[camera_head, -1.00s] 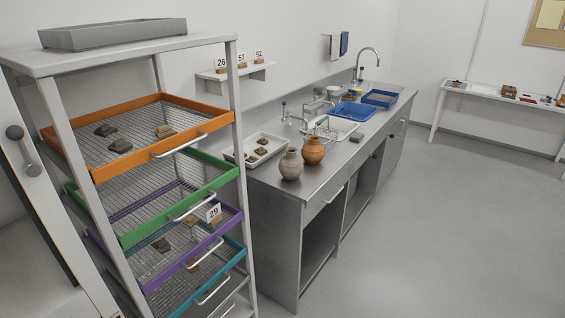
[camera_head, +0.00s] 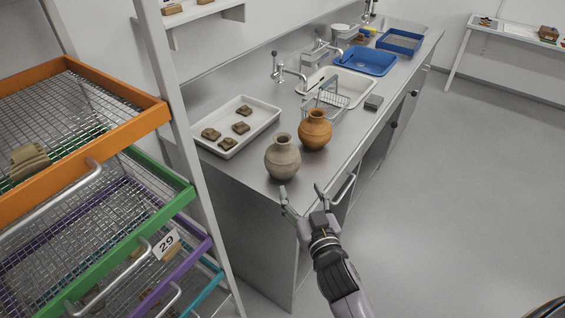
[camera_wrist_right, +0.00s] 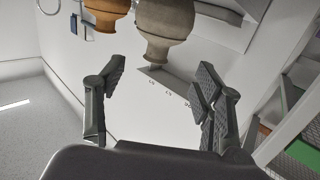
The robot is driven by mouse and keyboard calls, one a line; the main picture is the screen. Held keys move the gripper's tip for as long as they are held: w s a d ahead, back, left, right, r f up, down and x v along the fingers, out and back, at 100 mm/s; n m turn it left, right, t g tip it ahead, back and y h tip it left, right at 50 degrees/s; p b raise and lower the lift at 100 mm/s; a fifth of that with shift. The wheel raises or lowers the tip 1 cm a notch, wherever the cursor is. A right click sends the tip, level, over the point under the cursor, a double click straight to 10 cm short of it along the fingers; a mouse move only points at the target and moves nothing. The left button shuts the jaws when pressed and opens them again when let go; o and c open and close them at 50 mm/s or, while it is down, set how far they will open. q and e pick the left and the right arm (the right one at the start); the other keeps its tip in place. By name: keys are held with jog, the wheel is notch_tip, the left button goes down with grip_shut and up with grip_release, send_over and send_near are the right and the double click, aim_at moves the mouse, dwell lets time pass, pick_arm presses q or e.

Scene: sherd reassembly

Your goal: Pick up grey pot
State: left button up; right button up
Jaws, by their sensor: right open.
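The grey pot (camera_head: 283,159) stands upright near the front left corner of the steel counter in the head view. It also shows in the right wrist view (camera_wrist_right: 164,24), at the top, beyond the fingers. My right gripper (camera_head: 303,192) is open and empty, just in front of the counter edge and below and right of the grey pot, apart from it. Its two spread fingers also show in the right wrist view (camera_wrist_right: 160,95). My left gripper is not in view.
An orange pot (camera_head: 315,130) stands close behind and right of the grey pot. A white tray (camera_head: 262,117) with several sherds lies to the left. A wire dish rack (camera_head: 330,100) is behind. A rack with an orange-framed tray (camera_head: 150,118) stands at left.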

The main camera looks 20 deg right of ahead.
aim_at(285, 148)
jog(key=shift+t, duration=0.4)
jog(key=w, duration=0.3)
jog(key=w+r+p, duration=0.1)
jog(key=w, duration=0.3)
jog(key=w+r+p, duration=0.1)
jog(key=w, duration=0.3)
jog(key=shift+w, duration=0.2)
jog(key=shift+w+d+p, duration=0.2)
jog(key=shift+w+p, duration=0.45)
jog(key=shift+w, duration=2.4)
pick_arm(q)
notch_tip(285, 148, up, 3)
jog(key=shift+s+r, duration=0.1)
pick_arm(e)
jog(key=shift+r, duration=0.1)
jog(key=shift+c, duration=0.2)
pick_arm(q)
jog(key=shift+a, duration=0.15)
pick_arm(e)
grip_shut()
